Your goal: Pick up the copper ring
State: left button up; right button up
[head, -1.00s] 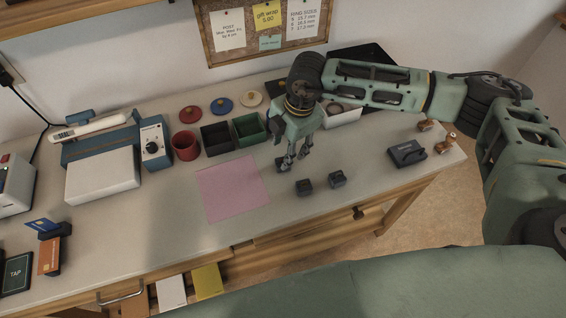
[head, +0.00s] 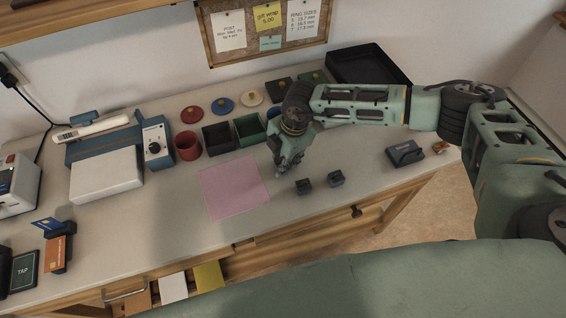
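My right gripper (head: 285,172) points down at the table to the right of the pink sheet. Its fingers are close together and dark; their gap is not clear. Right at its fingertips, a small dark block seen there earlier is now mostly hidden. Two similar small dark blocks (head: 304,187) (head: 336,178) stand to the right of the fingers. I cannot make out a copper ring; any ring on these blocks is too small to tell. My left gripper is not in view.
The pink sheet (head: 233,188) lies left of my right gripper. Behind it are a black bin (head: 219,138), a green bin (head: 249,130) and a red cup (head: 187,146). A dark box (head: 405,152) sits at right. The table front is mostly clear.

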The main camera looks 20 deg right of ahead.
jog(key=c, duration=0.4)
jog(key=shift+o, duration=0.2)
